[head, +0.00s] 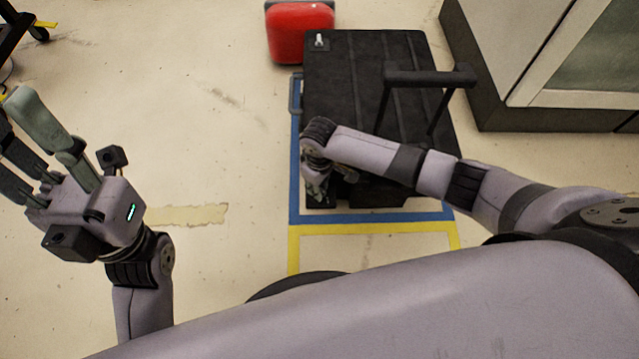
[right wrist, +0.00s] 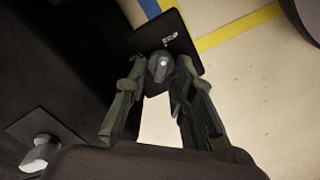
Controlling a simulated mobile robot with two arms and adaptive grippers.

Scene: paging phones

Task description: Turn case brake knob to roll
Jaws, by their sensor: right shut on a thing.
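The black case (head: 350,85) lies on the floor inside a blue-taped outline, with a raised bar handle (head: 430,77). In the right wrist view a dark round brake knob (right wrist: 160,66) with a pale dot sits on a black corner plate (right wrist: 178,24) bearing a small white mark. My right gripper (head: 318,188) is at the near left corner of the case, its two fingers shut on the knob from both sides. In the head view that knob is hidden by the gripper. My left gripper (head: 12,112) is open and empty over the floor at the far left.
A second, pale knob (head: 319,41) stands at the case's far left corner. A red case (head: 300,32) lies beyond it, and a cabinet (head: 540,60) stands at the right. Yellow tape (head: 375,228) runs near the case. The floor left of it is clear.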

